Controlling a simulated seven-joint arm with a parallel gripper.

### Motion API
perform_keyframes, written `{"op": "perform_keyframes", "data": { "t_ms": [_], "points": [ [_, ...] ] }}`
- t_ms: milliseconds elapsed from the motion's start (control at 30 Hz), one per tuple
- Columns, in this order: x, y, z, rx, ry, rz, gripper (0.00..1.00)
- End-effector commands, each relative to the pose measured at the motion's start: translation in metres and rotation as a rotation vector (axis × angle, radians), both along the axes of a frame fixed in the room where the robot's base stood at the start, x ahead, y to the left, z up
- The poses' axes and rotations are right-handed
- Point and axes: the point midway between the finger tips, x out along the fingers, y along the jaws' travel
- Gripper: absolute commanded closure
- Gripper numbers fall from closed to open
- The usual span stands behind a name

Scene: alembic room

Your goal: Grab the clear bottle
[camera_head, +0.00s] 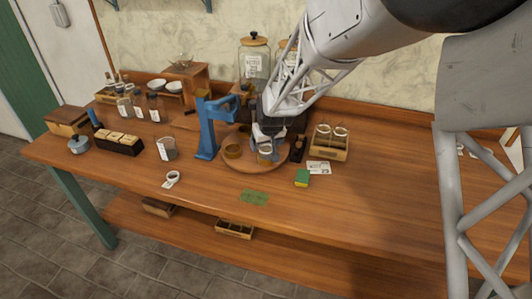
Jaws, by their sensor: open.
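My gripper (267,138) points down over the round wooden tray (247,167) in the middle of the table. It is open. A small clear bottle or jar (265,155) with a pale top stands on the tray directly below the fingers. The fingers overlap its top in this view, so I cannot tell whether they touch it or are around it. A small amber-brown cup (233,151) stands on the tray to its left. Other small glass bottles (137,105) with white labels stand at the back left.
A blue stand (207,130) rises just left of the tray. A dark upright object (298,148) and a wooden crate (327,152) with jars are on the right. A large lidded jar (254,62) stands behind. The table's right side is mostly clear.

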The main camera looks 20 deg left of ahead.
Motion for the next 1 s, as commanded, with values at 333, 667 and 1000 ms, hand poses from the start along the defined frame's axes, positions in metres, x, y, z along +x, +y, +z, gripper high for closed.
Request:
{"op": "perform_keyframes", "data": {
  "t_ms": [333, 667, 1000],
  "points": [
    [0.0000, 0.0000, 0.0001, 0.000, 0.000, 0.000, 0.64],
    [0.0001, 0.0001, 0.0004, 0.001, -0.001, 0.000, 0.75],
    [0.0001, 0.0001, 0.0030, 0.001, -0.001, 0.000, 0.75]
  ]
}}
